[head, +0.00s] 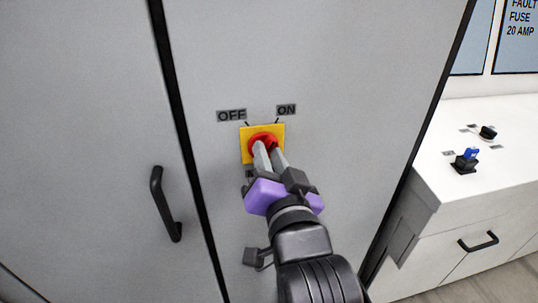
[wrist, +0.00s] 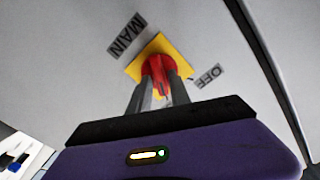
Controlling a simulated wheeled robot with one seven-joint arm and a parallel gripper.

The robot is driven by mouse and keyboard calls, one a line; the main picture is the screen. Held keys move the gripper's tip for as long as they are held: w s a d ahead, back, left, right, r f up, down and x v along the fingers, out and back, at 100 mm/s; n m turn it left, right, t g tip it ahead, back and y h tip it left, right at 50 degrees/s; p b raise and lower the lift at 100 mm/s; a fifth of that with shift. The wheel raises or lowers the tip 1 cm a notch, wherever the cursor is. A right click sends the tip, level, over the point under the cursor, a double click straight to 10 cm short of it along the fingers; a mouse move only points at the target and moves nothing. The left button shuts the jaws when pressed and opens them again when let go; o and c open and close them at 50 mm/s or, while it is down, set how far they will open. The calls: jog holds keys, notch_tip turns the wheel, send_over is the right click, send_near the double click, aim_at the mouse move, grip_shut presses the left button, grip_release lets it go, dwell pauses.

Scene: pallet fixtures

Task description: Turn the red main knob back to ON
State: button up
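The red main knob (head: 262,138) sits on a yellow square plate (head: 277,129) on the grey cabinet door. An OFF label (head: 231,115) is above left of it and an ON label (head: 286,110) above right. My gripper (head: 267,150) reaches the knob from below right, one finger on each side of its red grip. In the wrist view, the red knob (wrist: 158,66) fills the gap between the fingertips (wrist: 162,82), which look closed on it. The fingers partly hide the knob, so I cannot tell which mark it points to. The MAIN label (wrist: 126,35) shows there too.
A black door handle (head: 164,204) is on the cabinet at left, beside a dark vertical seam. At right, a white counter (head: 490,120) carries a blue switch (head: 467,158) and a black knob (head: 488,132).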

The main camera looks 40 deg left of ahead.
jog(key=shift+o, duration=0.7)
jog(key=b+v, duration=0.1)
jog(key=v, duration=0.7)
jog(key=shift+b, duration=0.3)
